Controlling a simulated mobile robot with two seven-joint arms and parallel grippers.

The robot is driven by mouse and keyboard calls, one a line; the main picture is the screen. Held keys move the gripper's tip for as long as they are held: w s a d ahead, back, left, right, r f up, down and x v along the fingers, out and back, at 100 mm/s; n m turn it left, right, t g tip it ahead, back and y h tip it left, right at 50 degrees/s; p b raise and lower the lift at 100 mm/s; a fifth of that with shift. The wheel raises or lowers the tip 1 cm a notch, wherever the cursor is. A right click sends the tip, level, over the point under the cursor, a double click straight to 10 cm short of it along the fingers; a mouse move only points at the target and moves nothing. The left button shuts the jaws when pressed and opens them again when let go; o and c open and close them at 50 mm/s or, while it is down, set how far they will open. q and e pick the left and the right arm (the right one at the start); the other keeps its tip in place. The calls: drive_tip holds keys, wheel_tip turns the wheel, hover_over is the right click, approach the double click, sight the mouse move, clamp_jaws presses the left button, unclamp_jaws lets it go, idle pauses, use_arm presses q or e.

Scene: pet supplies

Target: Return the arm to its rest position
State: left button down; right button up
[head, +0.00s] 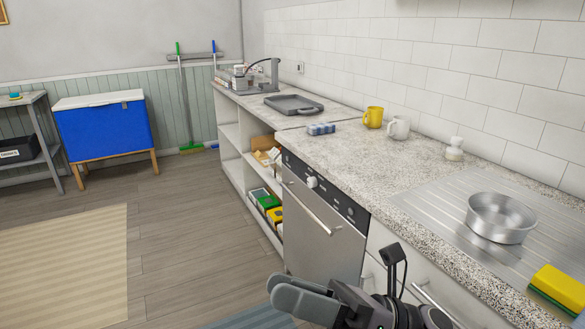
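My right gripper (283,294) is low at the bottom of the head view, in front of the lower cabinets and below the counter edge. Its grey fingers overlap from this angle, so I cannot tell whether they are apart or together. I see no object between them. My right arm runs out of the bottom of the picture. My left gripper and arm are not in view.
The counter (375,160) holds a metal pot (500,218), a yellow sponge (560,288), a white mug (398,128), a yellow mug (373,117) and a dark tray (293,104). A dishwasher (325,225) stands beyond my gripper. The floor at left is open, with a beige rug (65,265).

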drive_tip(key=w+d+f+m+t+h, duration=0.3)
drive_tip(key=d+f+m+t+h, duration=0.35)
drive_tip(key=m, duration=0.75)
drive_tip(key=w+d+f+m+t+h, duration=0.3)
drive_tip(key=f+m+t+h, duration=0.3)
drive_tip(key=m+t, duration=0.65)
drive_tip(key=s+d+f+m+g+h, duration=0.4)
drive_tip(key=s+f+m, duration=0.3)
drive_tip(key=f+m, duration=0.2)
drive_tip(key=s+d+f+m+g+h, duration=0.4)
drive_tip(key=f+m, duration=0.5)
drive_tip(key=f, duration=0.4)
drive_tip(key=s+d+g, duration=0.1)
drive_tip(key=s+d, duration=0.1)
drive_tip(key=shift+s+d+f+g+p, duration=0.25)
drive_tip(key=shift+s+d+g+p, duration=0.1)
drive_tip(key=shift+s+g, duration=0.05)
